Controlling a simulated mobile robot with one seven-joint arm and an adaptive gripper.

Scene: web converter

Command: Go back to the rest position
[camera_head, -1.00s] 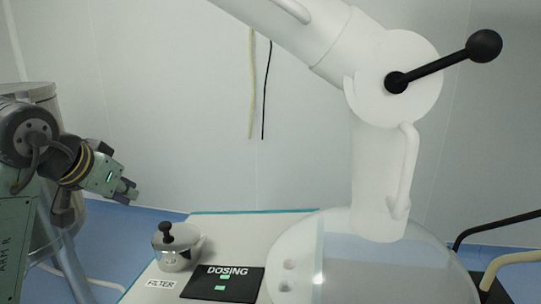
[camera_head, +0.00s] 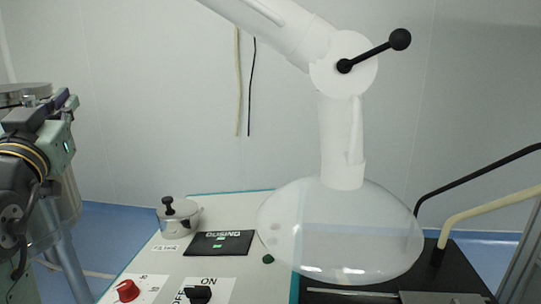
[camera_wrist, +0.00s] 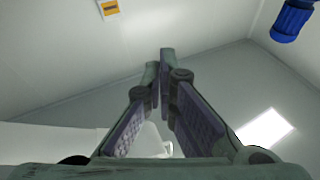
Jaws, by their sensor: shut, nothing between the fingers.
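My gripper (camera_head: 67,98) is at the far left of the head view, raised and pointing upward, with part of my arm below it. It is away from the table and touches nothing that I can see. In the wrist view the two fingers of my gripper (camera_wrist: 161,62) come together at the tips, with nothing between them. Behind them are the pale wall and ceiling.
A white table holds a metal pot with a black knob (camera_head: 180,219), a black DOSING plate (camera_head: 220,243), a red knob (camera_head: 127,290) and a black switch (camera_head: 198,294). A clear dome (camera_head: 340,235) hangs from a white jointed arm (camera_head: 341,130).

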